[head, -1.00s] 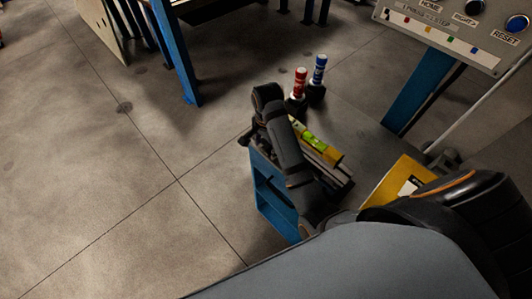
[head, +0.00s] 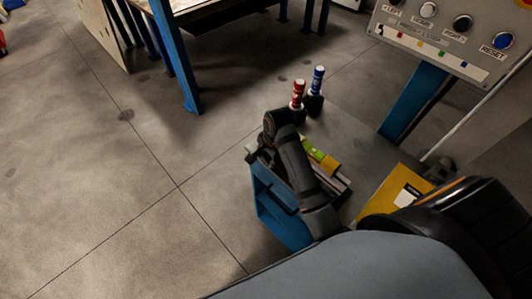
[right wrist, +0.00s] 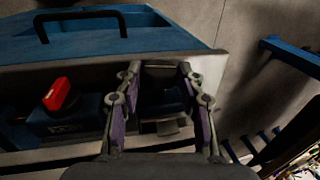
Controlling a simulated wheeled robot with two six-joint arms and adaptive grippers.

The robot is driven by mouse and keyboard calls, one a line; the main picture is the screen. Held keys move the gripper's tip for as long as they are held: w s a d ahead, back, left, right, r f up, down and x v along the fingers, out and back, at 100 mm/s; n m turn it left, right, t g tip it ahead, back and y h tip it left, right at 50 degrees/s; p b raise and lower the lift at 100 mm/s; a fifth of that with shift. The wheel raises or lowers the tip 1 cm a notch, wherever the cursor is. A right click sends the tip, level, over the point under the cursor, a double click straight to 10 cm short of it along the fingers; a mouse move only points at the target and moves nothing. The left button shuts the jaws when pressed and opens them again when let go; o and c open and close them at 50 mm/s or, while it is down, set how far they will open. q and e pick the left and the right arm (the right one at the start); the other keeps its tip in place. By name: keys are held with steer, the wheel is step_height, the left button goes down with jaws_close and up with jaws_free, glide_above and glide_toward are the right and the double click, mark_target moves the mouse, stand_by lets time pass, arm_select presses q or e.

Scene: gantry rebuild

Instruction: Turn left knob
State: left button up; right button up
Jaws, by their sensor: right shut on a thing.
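The grey control panel (head: 440,48) stands at the upper right of the head view. Its label row reads LEFT, HOME, RIGHT, RESET. The left knob (head: 396,2) is dark and cut by the top edge, so its setting cannot be read. My right arm reaches over the blue tool cart, well away from the panel. In the right wrist view my right gripper (right wrist: 158,68) has its two fingers on either side of a dark object (right wrist: 165,95) and is shut on it. What that object is cannot be told. My left gripper is not in view.
The blue cart (head: 274,208) holds a yellow level (head: 320,158). A red bottle (head: 297,92) and a blue bottle (head: 317,82) stand behind it. A yellow box (head: 385,195) is right of it. A red-topped item (right wrist: 58,94) lies left of the fingers.

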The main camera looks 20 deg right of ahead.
steer(key=t, duration=0.1)
steer(key=t+y+p, duration=0.1)
steer(key=shift+s+d+f+t, duration=0.1)
steer(key=shift+s+d+t, duration=0.05)
steer(key=shift+s+t, duration=0.25)
steer(key=shift+w+t, duration=0.1)
steer(key=shift+t, duration=0.2)
steer(key=o, duration=1.1)
steer(key=shift+o, duration=0.2)
steer(key=v, duration=1.2)
